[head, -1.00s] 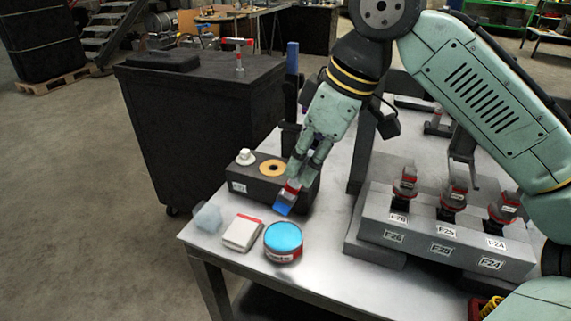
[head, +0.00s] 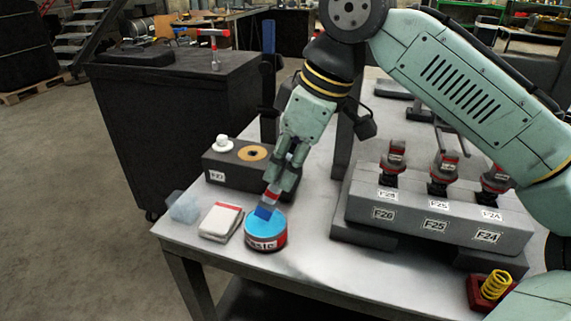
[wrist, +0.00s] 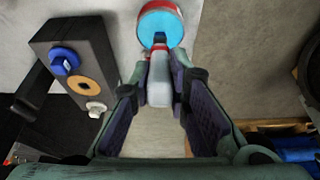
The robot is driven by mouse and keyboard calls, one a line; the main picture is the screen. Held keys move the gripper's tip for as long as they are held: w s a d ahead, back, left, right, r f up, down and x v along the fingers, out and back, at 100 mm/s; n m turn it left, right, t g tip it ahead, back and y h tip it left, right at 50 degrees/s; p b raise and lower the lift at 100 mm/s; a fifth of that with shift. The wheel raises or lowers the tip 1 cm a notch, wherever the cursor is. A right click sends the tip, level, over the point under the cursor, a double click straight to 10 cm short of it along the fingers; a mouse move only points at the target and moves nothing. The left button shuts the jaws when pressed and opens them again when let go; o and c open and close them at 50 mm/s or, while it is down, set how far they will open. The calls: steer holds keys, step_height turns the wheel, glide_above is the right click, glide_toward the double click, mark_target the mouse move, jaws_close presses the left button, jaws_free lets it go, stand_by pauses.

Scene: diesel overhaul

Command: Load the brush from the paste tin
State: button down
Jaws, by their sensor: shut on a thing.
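My gripper (head: 282,178) is shut on the brush (head: 265,212), which has a red band and a blue tip. The brush points down and tilts to the lower left. Its tip is at the blue paste in the paste tin (head: 266,244); whether it touches or dips in is hard to tell. In the wrist view, the grey brush handle (wrist: 160,88) lies between my gripper's fingers (wrist: 158,72), and its far end overlaps the tin's blue paste (wrist: 160,22). The tin is open, with a red and white label, near the table's front left edge.
A white and red pad (head: 221,221) and a translucent pale blue piece (head: 184,207) lie left of the tin. A dark block (head: 229,178) with a tan ring stands behind. A grey labelled rack (head: 424,219) holds several red-topped parts at right.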

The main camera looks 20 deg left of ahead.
steer(key=shift+f, duration=0.6)
stand_by(2.4)
step_height(320, 180, up, 7)
steer(key=p, duration=0.6)
steer(key=shift+r+p, duration=0.1)
steer(key=shift+p, duration=0.25)
stand_by(0.6)
